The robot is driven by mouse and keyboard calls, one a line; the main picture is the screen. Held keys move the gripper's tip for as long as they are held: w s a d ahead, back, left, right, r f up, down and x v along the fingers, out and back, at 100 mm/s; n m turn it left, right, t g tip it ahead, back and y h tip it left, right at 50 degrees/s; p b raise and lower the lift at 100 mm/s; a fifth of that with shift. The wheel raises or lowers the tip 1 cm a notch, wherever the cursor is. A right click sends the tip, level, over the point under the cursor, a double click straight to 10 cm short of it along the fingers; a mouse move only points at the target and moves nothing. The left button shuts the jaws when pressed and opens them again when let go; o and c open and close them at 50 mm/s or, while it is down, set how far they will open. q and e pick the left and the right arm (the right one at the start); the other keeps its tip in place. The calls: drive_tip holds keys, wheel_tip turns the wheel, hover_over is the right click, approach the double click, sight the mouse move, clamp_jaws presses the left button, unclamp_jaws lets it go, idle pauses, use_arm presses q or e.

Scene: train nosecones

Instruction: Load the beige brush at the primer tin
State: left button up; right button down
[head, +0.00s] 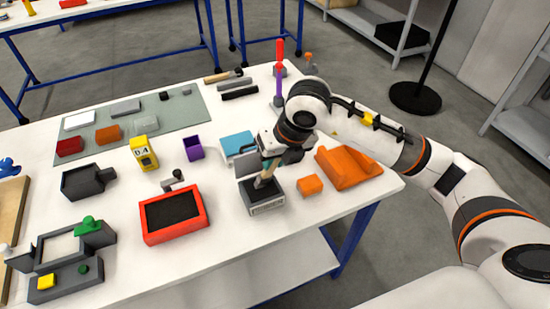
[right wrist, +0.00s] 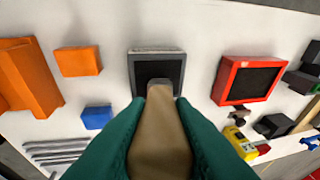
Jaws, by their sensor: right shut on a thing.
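My right gripper (head: 269,160) has teal fingers and is shut on the beige brush (head: 264,179). The brush points down at a slight tilt over a grey, square, open box, which I take to be the primer tin (head: 265,208). The tin has a pale label on its front and a dark inside. In the right wrist view the brush (right wrist: 158,135) runs forward between the fingers, its tip overlapping the near part of the tin (right wrist: 157,52). I cannot tell whether the tip touches the inside. My left gripper is not in view.
A red-framed tray (head: 174,214) stands left of the tin. An orange block (head: 310,185) and an orange cradle (head: 348,168) are to its right. A blue-topped box (head: 237,143) is behind it. Bare white table lies in front.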

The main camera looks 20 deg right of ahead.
idle(0.4)
drive_tip(key=shift+r+p, duration=2.05)
drive_tip(key=shift+r, duration=1.45)
